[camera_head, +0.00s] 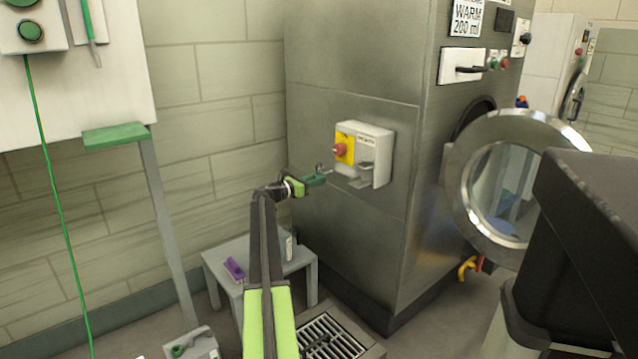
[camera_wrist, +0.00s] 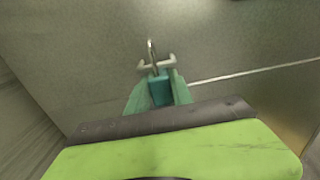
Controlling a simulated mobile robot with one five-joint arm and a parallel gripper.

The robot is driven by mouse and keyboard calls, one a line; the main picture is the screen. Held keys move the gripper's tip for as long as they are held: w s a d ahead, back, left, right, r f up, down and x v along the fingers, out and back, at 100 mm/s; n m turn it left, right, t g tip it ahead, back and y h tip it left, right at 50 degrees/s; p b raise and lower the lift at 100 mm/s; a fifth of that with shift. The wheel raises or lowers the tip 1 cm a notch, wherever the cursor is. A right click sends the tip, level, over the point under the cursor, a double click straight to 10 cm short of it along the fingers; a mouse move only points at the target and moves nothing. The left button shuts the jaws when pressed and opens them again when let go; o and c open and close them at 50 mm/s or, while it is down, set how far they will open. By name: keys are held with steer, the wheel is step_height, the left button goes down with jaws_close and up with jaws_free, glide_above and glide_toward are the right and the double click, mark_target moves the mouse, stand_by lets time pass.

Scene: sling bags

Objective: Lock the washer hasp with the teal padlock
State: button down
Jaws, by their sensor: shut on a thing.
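My gripper (camera_head: 316,180) is held out in front of the washer's steel side (camera_head: 350,90). In the wrist view, my gripper (camera_wrist: 157,72) is shut on the teal padlock (camera_wrist: 160,91). The padlock's body sits between the two green fingers, and its metal shackle (camera_wrist: 151,48) points away from my wrist. Whether the shackle is open is too small to tell. A pale switch box (camera_head: 376,143) with a yellow plate and red knob (camera_head: 339,149) is on the washer's side. A grey metal bracket on it (camera_head: 364,172) looks like the hasp. My gripper is left of and slightly below it, apparently apart.
The washer's round door (camera_head: 462,195) stands open at the right. A low grey table (camera_head: 214,262) with a purple item (camera_head: 234,269) is below my arm. A floor grate (camera_head: 332,338) lies by the washer. A dark bulky object (camera_head: 590,240) fills the right foreground.

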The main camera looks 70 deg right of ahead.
steer(key=v, duration=0.7)
steer(key=shift+w+a, duration=0.25)
steer(key=shift+a, duration=0.05)
stand_by(0.5)
steer(key=shift+s+a, duration=0.1)
steer(key=s+a+r+p, duration=0.4)
steer(key=s+a, duration=0.1)
steer(key=a, duration=0.3)
steer(key=s+a+r+p, duration=0.5)
steer(key=s+a, duration=0.1)
steer(key=a, duration=0.2)
steer(key=s+a+r+p, duration=0.4)
steer(key=s+a, duration=0.1)
steer(key=a, duration=0.4)
steer(key=shift+s+r+p, duration=0.2)
steer(key=shift+r+p, duration=0.15)
steer(key=shift+p, duration=0.05)
steer(key=shift+d+f, duration=0.1)
